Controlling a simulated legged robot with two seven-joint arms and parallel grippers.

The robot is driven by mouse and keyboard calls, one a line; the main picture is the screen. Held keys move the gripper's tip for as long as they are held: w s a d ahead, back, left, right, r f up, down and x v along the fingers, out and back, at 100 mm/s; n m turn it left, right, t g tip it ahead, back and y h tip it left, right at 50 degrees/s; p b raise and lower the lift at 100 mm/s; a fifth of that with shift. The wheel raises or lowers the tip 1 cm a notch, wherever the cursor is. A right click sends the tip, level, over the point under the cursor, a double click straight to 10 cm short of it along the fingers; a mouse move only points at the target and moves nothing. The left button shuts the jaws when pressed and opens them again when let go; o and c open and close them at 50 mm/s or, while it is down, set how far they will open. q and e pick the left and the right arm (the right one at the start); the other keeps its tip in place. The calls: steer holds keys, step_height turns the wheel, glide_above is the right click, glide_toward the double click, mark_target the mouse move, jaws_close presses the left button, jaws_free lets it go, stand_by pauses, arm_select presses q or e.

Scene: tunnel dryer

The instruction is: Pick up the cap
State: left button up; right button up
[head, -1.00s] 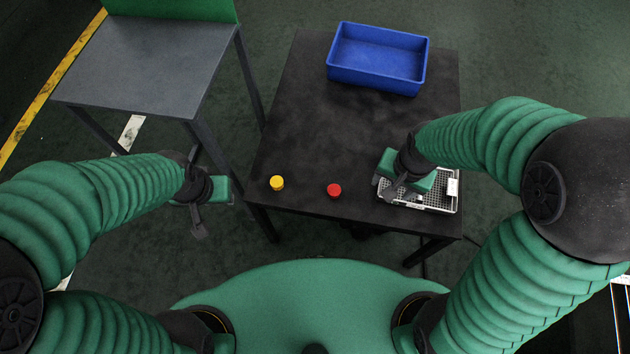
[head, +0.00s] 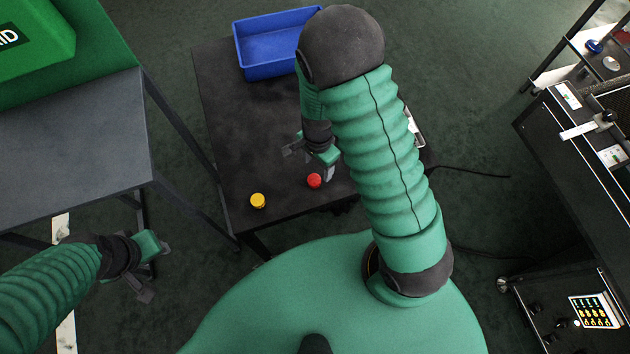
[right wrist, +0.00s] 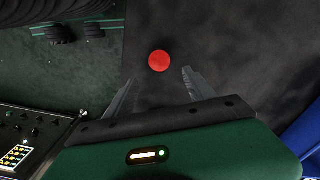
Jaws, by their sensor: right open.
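A red cap (head: 314,181) sits on the dark table near its front edge. A yellow cap (head: 258,201) sits to its left on the same table. My right gripper (head: 310,163) is just behind the red cap in the head view. In the right wrist view the red cap (right wrist: 159,61) shows beyond the gap between my right gripper's two spread fingers (right wrist: 160,88), and nothing is between them. My left gripper (head: 152,268) hangs left of the table, away from both caps; its finger gap is not clear.
The dark table (head: 222,110) holds a blue bin (head: 268,50) at the back. A light tray (head: 414,128) is mostly hidden behind my right arm. A grey table (head: 70,150) stands at left. A black machine (head: 580,150) and a keypad unit (head: 594,311) stand at right.

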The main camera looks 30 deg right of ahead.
mark_target(315, 179)
steer(key=a+f, duration=0.1)
steer(key=f+b, duration=0.1)
steer(key=f, duration=0.1)
steer(key=shift+a+f, duration=0.15)
steer(key=shift+a, duration=0.25)
steer(key=f, duration=0.1)
steer(key=f+b, duration=0.1)
steer(key=f, duration=0.1)
steer(key=shift+d+f, duration=0.2)
steer(key=shift+f, duration=0.1)
steer(key=shift+d, duration=0.3)
steer(key=shift+a, duration=0.15)
steer(key=c, duration=0.4)
steer(key=shift+a+r, duration=0.1)
steer(key=shift+a, duration=0.15)
steer(key=c, duration=0.9)
arm_select(q)
steer(key=shift+a+f, duration=0.3)
steer(key=shift+f, duration=0.3)
steer(key=shift+a+f, duration=0.25)
steer(key=shift+f, duration=0.35)
arm_select(e)
steer(key=shift+d, duration=0.2)
jaws_close()
